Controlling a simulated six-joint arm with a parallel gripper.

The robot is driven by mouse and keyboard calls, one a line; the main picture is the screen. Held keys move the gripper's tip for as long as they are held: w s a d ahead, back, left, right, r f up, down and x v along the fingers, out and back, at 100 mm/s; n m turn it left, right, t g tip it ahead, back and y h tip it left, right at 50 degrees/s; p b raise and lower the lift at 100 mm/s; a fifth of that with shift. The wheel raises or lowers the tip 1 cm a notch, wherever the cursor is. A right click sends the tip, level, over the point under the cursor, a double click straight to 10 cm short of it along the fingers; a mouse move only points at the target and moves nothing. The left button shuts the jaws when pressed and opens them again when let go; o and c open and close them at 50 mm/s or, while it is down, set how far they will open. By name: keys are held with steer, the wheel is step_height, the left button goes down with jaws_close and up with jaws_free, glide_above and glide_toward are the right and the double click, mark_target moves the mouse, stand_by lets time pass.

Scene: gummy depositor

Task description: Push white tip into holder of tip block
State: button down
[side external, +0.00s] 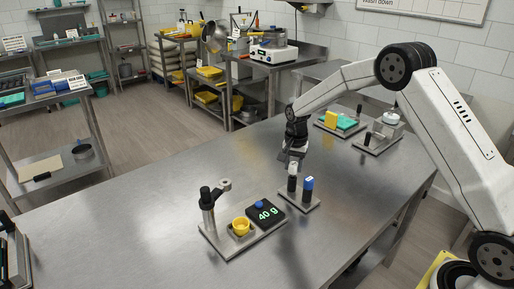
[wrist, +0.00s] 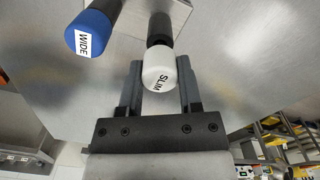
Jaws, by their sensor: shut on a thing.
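The white tip, labelled SLIM (wrist: 158,72), sits between the two fingers of my gripper (wrist: 160,68) in the wrist view. My gripper is shut on it. In the side view the white tip (side external: 293,168) is above a black post of the tip block, below my gripper (side external: 290,156). The tip block (side external: 312,206) is a metal plate on the table. A blue tip labelled WIDE (wrist: 92,30) stands beside the white one and also shows in the side view (side external: 308,183). I cannot tell how deep the white tip sits in its holder.
Left of the block is a metal stand (side external: 218,240) with a yellow cup (side external: 241,226) and a black scale (side external: 264,213) reading 40 g.

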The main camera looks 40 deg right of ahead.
steer(key=shift+f, duration=0.7)
steer(key=shift+c, duration=1)
jaws_free()
steer(key=shift+r, duration=0.15)
steer(key=shift+r, duration=3.75)
steer(key=s+a+n+t, duration=0.1)
steer(key=s+a+n, duration=0.2)
steer(key=s, duration=0.5)
steer(key=s+a+n, duration=0.3)
steer(key=s+n, duration=0.2)
steer(key=s, duration=0.3)
steer(key=s+a+n+t, duration=0.1)
steer(key=s+a+n, duration=0.3)
steer(key=s, duration=0.4)
steer(key=shift+f+t, duration=0.3)
steer(key=shift+f, duration=0.1)
